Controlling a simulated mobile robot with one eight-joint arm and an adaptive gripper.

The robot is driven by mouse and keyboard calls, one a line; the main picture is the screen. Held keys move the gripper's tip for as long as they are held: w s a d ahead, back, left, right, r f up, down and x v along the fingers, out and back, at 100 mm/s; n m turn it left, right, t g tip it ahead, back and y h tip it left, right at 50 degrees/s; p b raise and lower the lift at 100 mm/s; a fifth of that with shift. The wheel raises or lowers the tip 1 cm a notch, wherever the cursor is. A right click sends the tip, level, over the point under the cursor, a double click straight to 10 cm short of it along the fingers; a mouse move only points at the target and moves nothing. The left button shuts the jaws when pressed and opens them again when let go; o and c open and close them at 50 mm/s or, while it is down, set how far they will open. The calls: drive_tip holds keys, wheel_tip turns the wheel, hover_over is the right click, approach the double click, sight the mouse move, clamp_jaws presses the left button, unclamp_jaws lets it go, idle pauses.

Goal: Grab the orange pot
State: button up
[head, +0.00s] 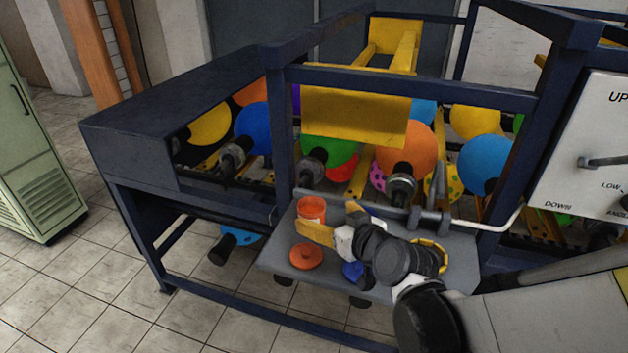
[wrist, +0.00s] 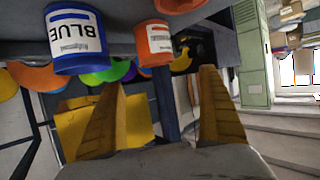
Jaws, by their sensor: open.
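The orange pot (head: 311,209) stands upright without its lid on the grey shelf, near its back left edge. It also shows in the wrist view (wrist: 153,45), with a white label. My gripper (head: 325,218) is open and empty, with yellow fingers spread beside the pot on its right. In the wrist view, the pot lies just beyond the gap between my fingertips (wrist: 161,78), not between the fingers. An orange lid (head: 305,256) lies flat in front of the pot.
A blue pot labelled BLUE (wrist: 76,40) stands near the orange pot; my arm mostly hides it in the head view. A green cabinet (head: 35,150) stands at left.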

drive_tip(key=b, duration=0.2)
approach(306, 203)
drive_tip(key=shift+w+a+f, duration=0.2)
drive_tip(key=shift+w+a, duration=0.35)
drive_tip(key=shift+w, duration=0.1)
drive_tip(key=b+x, duration=0.1)
drive_tip(key=x, duration=0.4)
drive_tip(key=shift+w+d+f+b, duration=0.1)
drive_tip(key=shift+d+f+b, duration=0.1)
drive_tip(key=shift+b, duration=0.15)
drive_tip(key=shift+r, duration=0.1)
drive_tip(key=c, duration=1.4)
